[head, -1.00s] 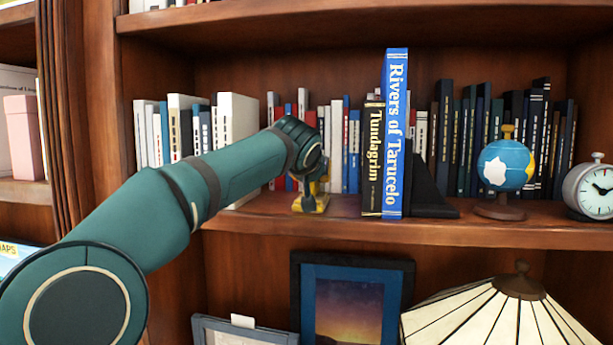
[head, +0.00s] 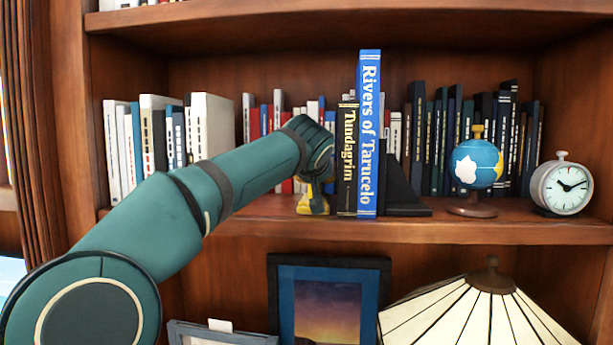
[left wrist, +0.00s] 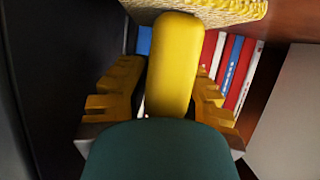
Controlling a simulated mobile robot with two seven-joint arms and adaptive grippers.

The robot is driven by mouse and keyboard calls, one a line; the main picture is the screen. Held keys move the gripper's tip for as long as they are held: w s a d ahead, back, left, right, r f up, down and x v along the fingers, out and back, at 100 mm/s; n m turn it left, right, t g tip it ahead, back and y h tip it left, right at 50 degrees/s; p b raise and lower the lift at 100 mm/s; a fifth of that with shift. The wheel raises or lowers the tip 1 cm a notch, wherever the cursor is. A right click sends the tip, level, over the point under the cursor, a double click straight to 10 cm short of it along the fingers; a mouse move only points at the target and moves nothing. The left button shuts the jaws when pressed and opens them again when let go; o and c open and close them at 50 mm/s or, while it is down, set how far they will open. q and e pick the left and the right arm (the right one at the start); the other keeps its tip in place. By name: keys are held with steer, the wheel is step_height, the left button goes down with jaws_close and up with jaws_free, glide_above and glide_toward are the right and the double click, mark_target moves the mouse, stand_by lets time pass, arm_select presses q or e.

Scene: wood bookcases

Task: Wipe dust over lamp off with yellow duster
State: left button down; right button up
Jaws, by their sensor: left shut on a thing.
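My left gripper (head: 314,198) is at the middle shelf, just left of the dark book Tundagrim. Its gold fingers show below my wrist. In the left wrist view, my left gripper (left wrist: 165,90) is shut on the yellow duster (left wrist: 176,62), its smooth yellow handle between the two fingers. A woven, pale yellow part (left wrist: 215,10) shows at the handle's far end. I cannot make out the duster clearly in the head view. The lamp (head: 480,310), with a cream panelled shade, stands at the lower right, partly cut off. I see no dust on it. My right gripper is not in view.
Tundagrim (head: 347,160) and the blue book Rivers of Tarucelo (head: 368,135) stand right beside my gripper. A globe (head: 477,165) and a clock (head: 563,187) are further right on the shelf (head: 480,229). A framed picture (head: 328,300) stands below, left of the lamp.

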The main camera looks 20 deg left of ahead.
arm_select(q)
steer(key=shift+w+d, duration=0.1)
steer(key=shift+d, duration=0.25)
steer(key=shift+f, duration=0.15)
steer(key=shift+s+a, duration=0.2)
steer(key=shift+a, duration=0.6)
steer(key=shift+s+a, duration=0.25)
steer(key=shift+a, duration=0.6)
steer(key=shift+s+a, duration=0.2)
steer(key=shift+a, duration=0.6)
steer(key=shift+s+a+r, duration=0.1)
steer(key=shift+s+a, duration=0.1)
steer(key=shift+a, duration=0.75)
steer(key=shift+s+a+r, duration=0.1)
steer(key=shift+s+a, duration=0.1)
steer(key=shift+a, duration=0.75)
steer(key=shift+s+a, duration=0.2)
steer(key=shift+a, duration=0.75)
steer(key=shift+s+a+f+p, duration=0.1)
steer(key=shift+s+a+p, duration=0.15)
steer(key=shift+a, duration=0.4)
steer(key=shift+s+a+p, duration=0.1)
steer(key=shift+a+p, duration=0.1)
steer(key=shift+a, duration=0.45)
steer(key=shift+s+a+p, duration=0.2)
steer(key=shift+a+p, duration=0.05)
steer(key=shift+a, duration=0.55)
steer(key=shift+s+a+p, duration=0.2)
steer(key=shift+a, duration=0.6)
steer(key=shift+f, duration=0.1)
